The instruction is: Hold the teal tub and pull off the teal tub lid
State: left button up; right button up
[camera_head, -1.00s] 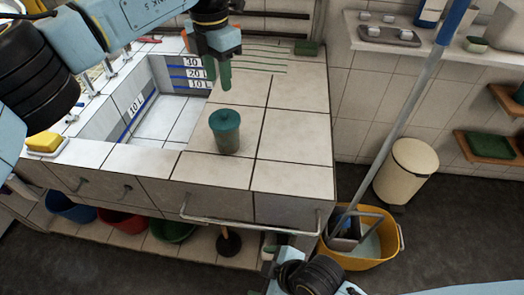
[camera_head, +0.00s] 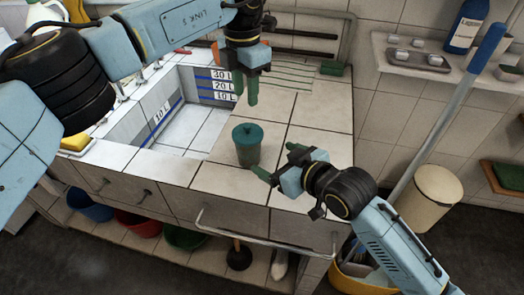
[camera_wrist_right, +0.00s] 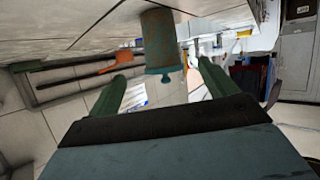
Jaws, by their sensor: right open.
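The teal tub (camera_head: 247,154) stands upright on the tiled counter by the sink's right edge. Its darker teal lid (camera_head: 248,133) with a small knob is on top. My left gripper (camera_head: 240,80) hangs above and behind the tub, pointing down, open and not touching it. My right gripper (camera_head: 277,161) is open just to the right of the tub, fingers pointing at it, apart from it. In the right wrist view, the tub (camera_wrist_right: 158,38) appears upside down, with its lid (camera_wrist_right: 163,72) lowest, ahead of and between the open fingers (camera_wrist_right: 163,85).
The sink basin (camera_head: 190,125) lies left of the tub. A yellow sponge (camera_head: 75,142) sits at the counter's left. A metal rail (camera_head: 255,238) runs along the front edge. A blue-handled mop (camera_head: 455,100) leans at the right, near a cream bin (camera_head: 432,198). The counter behind the tub is mostly clear.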

aim_at(256, 150)
jog(key=x, duration=1.1)
jog(key=shift+w+a+f, duration=0.2)
jog(key=shift+f, duration=0.05)
